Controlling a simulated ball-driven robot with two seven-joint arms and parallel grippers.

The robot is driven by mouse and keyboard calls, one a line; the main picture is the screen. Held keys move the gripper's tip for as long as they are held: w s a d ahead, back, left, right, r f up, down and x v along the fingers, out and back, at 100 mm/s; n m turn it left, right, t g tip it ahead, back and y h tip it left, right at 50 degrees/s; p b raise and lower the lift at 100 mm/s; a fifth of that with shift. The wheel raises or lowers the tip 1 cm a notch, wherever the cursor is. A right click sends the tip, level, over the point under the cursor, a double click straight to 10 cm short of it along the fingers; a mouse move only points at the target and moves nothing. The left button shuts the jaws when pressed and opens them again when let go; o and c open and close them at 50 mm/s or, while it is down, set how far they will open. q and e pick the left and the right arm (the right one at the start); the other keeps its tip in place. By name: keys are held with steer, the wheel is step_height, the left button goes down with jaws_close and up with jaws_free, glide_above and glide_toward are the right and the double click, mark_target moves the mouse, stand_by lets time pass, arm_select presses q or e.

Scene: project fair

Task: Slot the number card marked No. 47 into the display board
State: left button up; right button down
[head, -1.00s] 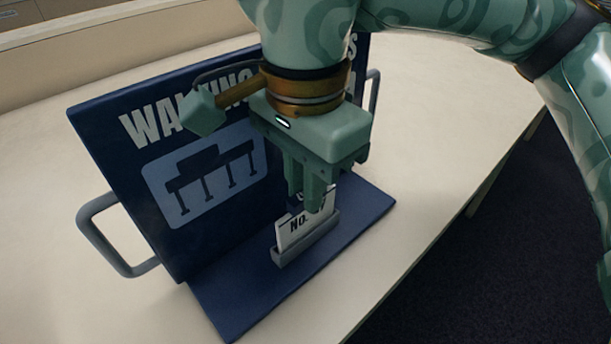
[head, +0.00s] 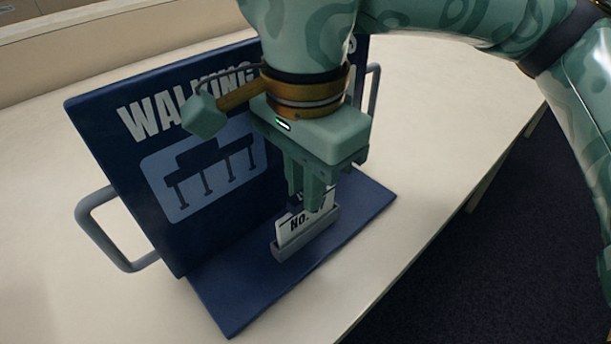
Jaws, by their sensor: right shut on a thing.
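The display board (head: 95,125) is dark blue, with the word WALKING and a pale picture panel, and stands upright on a blue base (head: 240,300). A grey slotted holder (head: 308,236) sits on that base. The white number card (head: 292,226), with a dark top band and NO. and part of a number showing, stands in the holder's slot. My right gripper (head: 312,203) is shut on the card from above, and its fingers cover part of the number. How deep the card sits in the slot is hard to tell. My left gripper is not in view.
The board has grey side handles, one at the left (head: 108,235) and one at the right (head: 374,92). The pale table (head: 440,165) is clear around the board. Its edge runs along the right, with dark floor beyond. A low wall (head: 130,45) stands behind.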

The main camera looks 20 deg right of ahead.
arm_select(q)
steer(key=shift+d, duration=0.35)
arm_select(e)
steer(key=shift+f, duration=0.1)
steer(key=c, duration=1.4)
jaws_free()
steer(key=shift+o, duration=0.2)
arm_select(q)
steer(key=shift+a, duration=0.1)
arm_select(e)
steer(key=shift+r, duration=0.35)
steer(key=shift+r+p, duration=2.1)
steer(key=shift+r, duration=0.25)
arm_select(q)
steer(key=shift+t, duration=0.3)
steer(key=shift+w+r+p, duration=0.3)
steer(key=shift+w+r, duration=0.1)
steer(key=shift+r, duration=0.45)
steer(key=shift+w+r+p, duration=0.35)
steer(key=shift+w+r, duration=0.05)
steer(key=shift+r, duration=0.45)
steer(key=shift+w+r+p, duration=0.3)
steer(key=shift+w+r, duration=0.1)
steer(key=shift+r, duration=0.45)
arm_select(e)
steer(key=shift+r, duration=1.1)
steer(key=shift+f, duration=0.1)
